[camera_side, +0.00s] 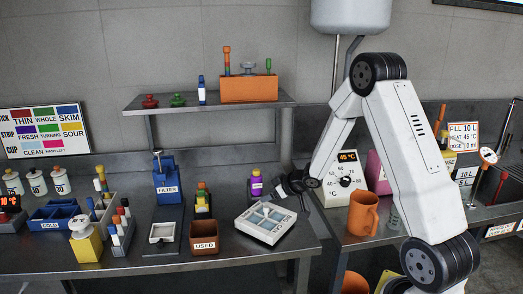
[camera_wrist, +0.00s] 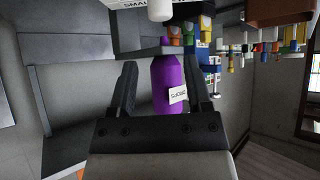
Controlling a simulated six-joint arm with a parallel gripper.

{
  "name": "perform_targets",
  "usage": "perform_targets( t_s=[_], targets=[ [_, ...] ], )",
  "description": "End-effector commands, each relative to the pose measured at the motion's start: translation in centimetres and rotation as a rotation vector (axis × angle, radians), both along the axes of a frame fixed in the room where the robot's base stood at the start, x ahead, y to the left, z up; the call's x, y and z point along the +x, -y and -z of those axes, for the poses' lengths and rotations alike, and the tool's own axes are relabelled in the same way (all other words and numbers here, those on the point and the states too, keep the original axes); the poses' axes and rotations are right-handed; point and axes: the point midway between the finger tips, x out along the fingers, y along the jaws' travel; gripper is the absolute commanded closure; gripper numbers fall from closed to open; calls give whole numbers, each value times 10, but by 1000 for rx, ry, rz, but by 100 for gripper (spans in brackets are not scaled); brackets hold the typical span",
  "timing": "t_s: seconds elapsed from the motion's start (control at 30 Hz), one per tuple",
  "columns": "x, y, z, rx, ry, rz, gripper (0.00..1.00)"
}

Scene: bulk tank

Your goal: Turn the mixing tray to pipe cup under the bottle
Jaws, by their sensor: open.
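The mixing tray (camera_side: 246,222) is a white square tray with pale blue compartments and a small white knob on top. It sits near the bench's front edge in the side view. My gripper (camera_side: 284,187) is low, just right of the bottle and behind the tray. In the wrist view my gripper (camera_wrist: 160,75) is open, with the bottle (camera_wrist: 167,75) lined up between its fingers. I cannot tell whether the fingers reach around it. Which compartment is the pipe cup cannot be told.
A brown USED bin (camera_side: 203,247) and a blue FILTER stand (camera_side: 167,185) are left of the tray. An orange mug (camera_side: 363,215) and a white dial gauge (camera_side: 345,178) stand to the right. A shelf (camera_side: 150,102) with an orange box overhangs behind.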

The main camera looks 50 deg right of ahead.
Motion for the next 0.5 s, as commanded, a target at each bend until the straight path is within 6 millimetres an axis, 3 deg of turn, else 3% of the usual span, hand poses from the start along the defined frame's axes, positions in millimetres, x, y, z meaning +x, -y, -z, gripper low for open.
perform_targets(
  t_s=[0.5],
  targets=[
    [-14, 11, 7, 4, -57, -312, 37]
  ],
)
